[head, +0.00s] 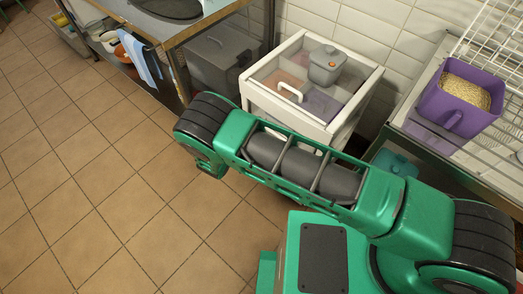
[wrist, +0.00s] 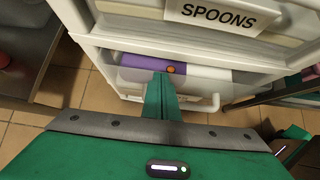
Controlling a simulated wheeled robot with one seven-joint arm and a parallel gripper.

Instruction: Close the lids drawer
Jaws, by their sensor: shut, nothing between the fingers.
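A white drawer unit (head: 338,122) stands against the tiled wall in the head view. In the wrist view its upper drawer front bears a label reading SPOONS (wrist: 210,12). Below it is a lower drawer with a white handle (wrist: 212,104); a purple item with an orange button (wrist: 140,62) shows there. No lids label is readable, and I cannot tell how far this drawer stands out. My gripper (wrist: 165,78) is shut and empty, its green fingers pointing at the lower drawer, left of the handle. Contact is unclear. My arm hides the gripper in the head view.
A grey lidded container (head: 326,68) sits on the unit's top. A metal-legged table (head: 172,38) with a grey bin (head: 222,62) beside it stands left. A purple box of grain (head: 460,98) rests on the right counter. The tiled floor (head: 90,190) at left is clear.

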